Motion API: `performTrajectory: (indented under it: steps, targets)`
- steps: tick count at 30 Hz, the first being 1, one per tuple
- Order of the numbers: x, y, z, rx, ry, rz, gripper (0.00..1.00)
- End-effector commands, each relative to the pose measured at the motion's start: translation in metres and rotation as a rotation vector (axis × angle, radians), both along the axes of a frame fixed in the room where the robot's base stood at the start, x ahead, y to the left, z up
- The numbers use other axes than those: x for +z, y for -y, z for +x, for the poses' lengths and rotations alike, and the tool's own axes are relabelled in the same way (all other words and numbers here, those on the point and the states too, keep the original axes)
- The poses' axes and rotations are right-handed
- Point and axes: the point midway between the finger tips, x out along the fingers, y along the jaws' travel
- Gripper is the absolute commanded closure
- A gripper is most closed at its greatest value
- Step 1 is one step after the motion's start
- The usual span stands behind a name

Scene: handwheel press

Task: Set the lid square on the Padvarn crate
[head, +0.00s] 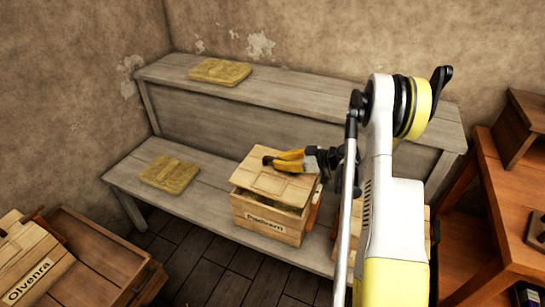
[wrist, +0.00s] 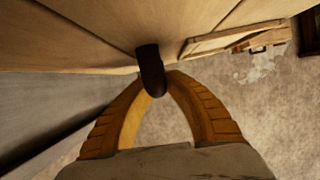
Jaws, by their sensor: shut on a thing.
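The Padvarn crate (head: 265,222), a pale wooden box with a name label on its front, stands on the lower grey bench. Its wooden lid (head: 272,182) is over its top, skewed to it. A gap shows yellowish contents (head: 290,207) at the front right; I cannot tell whether the lid touches the rim. My gripper (head: 270,160), with yellow fingers, is shut on the lid's handle. In the wrist view my gripper (wrist: 156,82) closes around the dark handle (wrist: 150,65), with the lid's planks (wrist: 85,35) beyond. The fingers partly hide the handle.
Straw-coloured pads lie on the lower bench (head: 170,174) and upper shelf (head: 220,71). Another crate stands close right of the Padvarn crate, mostly behind my arm. The Olvenra crate (head: 35,265) is at lower left. An orange-brown table (head: 500,200) is at right. The bench's left part has free room.

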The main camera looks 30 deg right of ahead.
Motion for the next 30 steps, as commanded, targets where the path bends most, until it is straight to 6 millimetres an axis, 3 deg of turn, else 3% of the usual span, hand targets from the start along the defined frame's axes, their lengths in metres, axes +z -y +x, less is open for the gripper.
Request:
performTrajectory:
  steps: [18,30]
  targets:
    - [-0.039,0.000,0.000,-0.001,0.000,0.001,1.00]
    - [-0.042,0.000,0.000,-0.001,0.000,0.001,1.00]
